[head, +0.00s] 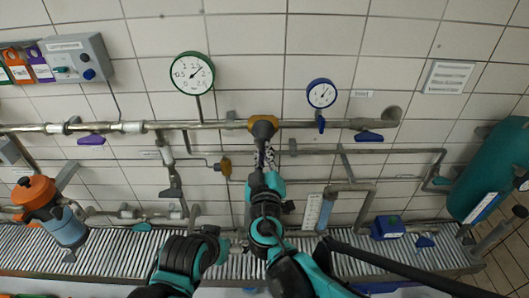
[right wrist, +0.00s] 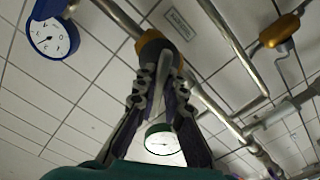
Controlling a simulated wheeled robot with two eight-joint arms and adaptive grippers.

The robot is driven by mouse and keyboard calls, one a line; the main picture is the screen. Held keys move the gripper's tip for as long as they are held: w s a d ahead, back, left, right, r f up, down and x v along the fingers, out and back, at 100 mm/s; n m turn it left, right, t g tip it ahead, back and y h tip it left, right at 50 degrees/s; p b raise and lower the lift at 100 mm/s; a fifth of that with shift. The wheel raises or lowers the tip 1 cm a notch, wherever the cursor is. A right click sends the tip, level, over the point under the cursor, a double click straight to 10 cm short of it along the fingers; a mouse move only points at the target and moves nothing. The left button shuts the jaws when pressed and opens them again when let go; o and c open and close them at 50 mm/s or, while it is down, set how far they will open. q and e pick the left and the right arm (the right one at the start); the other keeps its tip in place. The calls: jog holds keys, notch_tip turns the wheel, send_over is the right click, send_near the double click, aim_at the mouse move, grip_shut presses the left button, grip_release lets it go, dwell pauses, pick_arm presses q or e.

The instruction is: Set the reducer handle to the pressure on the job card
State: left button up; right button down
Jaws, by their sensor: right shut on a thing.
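The reducer (head: 263,122) is a brass-yellow body on the grey pipe along the tiled wall. My right gripper (head: 265,158) reaches up to it from below. In the right wrist view the reducer (right wrist: 152,40) is at the top, and the fingers (right wrist: 158,85) are closed on its grey handle (right wrist: 157,76), which they partly hide. A green-rimmed gauge (head: 192,73) is up and left of the reducer, its needle pointing up and right. A blue-rimmed gauge (head: 321,93) is to the right. A white card (head: 447,78) hangs at upper right, too small to read. My left gripper is not visible.
Valves with purple (head: 90,140) and blue (head: 369,137) levers are on the same pipe. A small brass fitting (head: 226,167) is below left. An orange-topped unit (head: 35,191) is at far left, a teal tank (head: 492,172) at far right. A ribbed grating (head: 120,252) runs below.

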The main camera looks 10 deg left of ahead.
jog(key=shift+f, duration=0.1)
jog(key=c, duration=1.6)
grip_release()
jog(key=s, duration=0.4)
jog(key=s+d, duration=0.1)
jog(key=s, duration=0.3)
jog(key=s+d, duration=0.1)
jog(key=s, duration=0.3)
jog(key=shift+d, duration=0.25)
jog(key=shift+w, duration=0.1)
